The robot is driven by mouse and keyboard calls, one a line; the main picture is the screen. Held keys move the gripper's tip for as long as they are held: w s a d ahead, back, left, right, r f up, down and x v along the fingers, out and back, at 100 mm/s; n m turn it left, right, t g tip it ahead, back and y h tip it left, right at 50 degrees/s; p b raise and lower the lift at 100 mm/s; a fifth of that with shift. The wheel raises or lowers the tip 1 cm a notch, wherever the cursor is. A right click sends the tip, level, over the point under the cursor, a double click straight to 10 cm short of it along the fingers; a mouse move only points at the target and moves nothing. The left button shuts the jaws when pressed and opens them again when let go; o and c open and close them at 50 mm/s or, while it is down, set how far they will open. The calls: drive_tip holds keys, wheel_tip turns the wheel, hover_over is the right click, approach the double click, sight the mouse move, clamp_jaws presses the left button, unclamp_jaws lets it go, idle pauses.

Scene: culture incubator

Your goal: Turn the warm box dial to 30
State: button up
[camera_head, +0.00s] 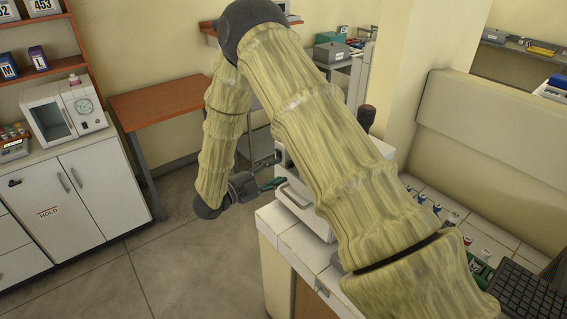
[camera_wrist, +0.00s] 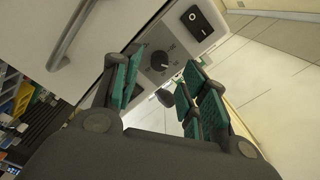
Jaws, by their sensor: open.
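The warm box (camera_head: 292,196) is a white box on the tiled counter, largely hidden behind my arm in the head view. In the wrist view its white front (camera_wrist: 120,22) shows a bar handle (camera_wrist: 78,35) and a grey control panel. The panel carries a black dial (camera_wrist: 159,61) and a black rocker switch (camera_wrist: 195,20). The dial's marks are too small to read. My gripper (camera_head: 268,174) is in front of the box. In the wrist view my gripper (camera_wrist: 162,66) is open, with teal finger pads either side of the dial in the picture. Contact cannot be told.
A dark oval piece (camera_wrist: 165,97) shows between the fingers; I cannot tell what it is. A white device (camera_head: 65,110) stands on the left cabinet. A red-brown table (camera_head: 160,100) is behind. Small vials and a keyboard (camera_head: 525,295) lie on the right counter. Floor at left is clear.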

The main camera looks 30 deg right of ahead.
sight(286, 166)
drive_tip(key=shift+w+d+p, duration=0.2)
drive_tip(key=shift+d+p, duration=0.55)
drive_tip(key=shift+d, duration=1.25)
clamp_jaws()
